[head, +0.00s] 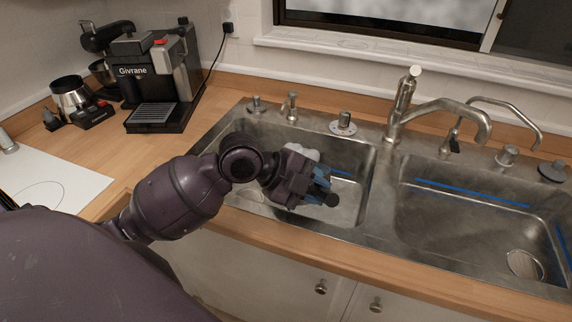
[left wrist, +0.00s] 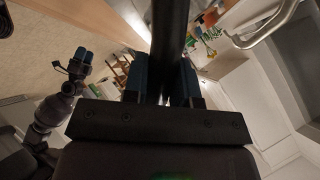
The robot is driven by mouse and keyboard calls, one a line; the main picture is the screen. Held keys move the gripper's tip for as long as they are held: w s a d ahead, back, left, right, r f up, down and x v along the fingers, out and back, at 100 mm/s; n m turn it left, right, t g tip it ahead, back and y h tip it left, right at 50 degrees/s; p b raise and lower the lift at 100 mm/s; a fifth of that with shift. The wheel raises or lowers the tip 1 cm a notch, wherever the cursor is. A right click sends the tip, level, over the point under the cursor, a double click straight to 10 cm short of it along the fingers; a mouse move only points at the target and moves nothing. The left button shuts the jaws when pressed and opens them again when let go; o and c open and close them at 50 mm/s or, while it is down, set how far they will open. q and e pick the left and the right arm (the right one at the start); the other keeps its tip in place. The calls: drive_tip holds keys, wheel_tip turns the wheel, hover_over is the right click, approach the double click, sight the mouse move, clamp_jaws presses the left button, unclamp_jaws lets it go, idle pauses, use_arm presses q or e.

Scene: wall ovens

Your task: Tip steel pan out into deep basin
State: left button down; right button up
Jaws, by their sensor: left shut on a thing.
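My left gripper (head: 318,190) is over the left sink basin (head: 352,212), pointing down and right. It is shut on a dark bar, which looks like the steel pan's handle (left wrist: 170,45); its round dark end (head: 332,200) shows beside the fingers in the head view. The pan's body is not clearly visible; a small pale patch shows behind the gripper. Whether it is tilted or holds anything cannot be told. The right sink basin (head: 450,235) looks empty apart from its drain. My right gripper (left wrist: 84,54) shows small in the left wrist view, its blue fingertips close together.
A steel faucet (head: 405,100) stands behind the divider, its spout over the right basin. A coffee machine (head: 160,75) stands on the wooden counter at the back left, with a white sheet (head: 60,180) nearer. Knobs and a soap dispenser (head: 291,105) line the sink's back edge.

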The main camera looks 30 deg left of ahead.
use_arm(q)
drive_tip(key=shift+w+a+r, duration=0.1)
drive_tip(key=shift+w, duration=0.05)
use_arm(e)
drive_tip(key=shift+w, duration=0.2)
use_arm(q)
drive_tip(key=shift+w+a+r, duration=0.1)
drive_tip(key=shift+w+a, duration=0.05)
drive_tip(key=shift+a, duration=0.05)
use_arm(e)
drive_tip(key=shift+w+r, duration=0.2)
drive_tip(key=shift+w, duration=0.1)
use_arm(q)
drive_tip(key=shift+w+a+r, duration=0.1)
drive_tip(key=shift+w+a, duration=0.05)
drive_tip(key=shift+a, duration=0.05)
use_arm(e)
drive_tip(key=shift+s, duration=0.1)
use_arm(q)
drive_tip(key=shift+w+a+h, duration=0.1)
drive_tip(key=shift+h, duration=0.2)
use_arm(e)
drive_tip(key=shift+s+f, duration=0.1)
drive_tip(key=shift+s, duration=0.1)
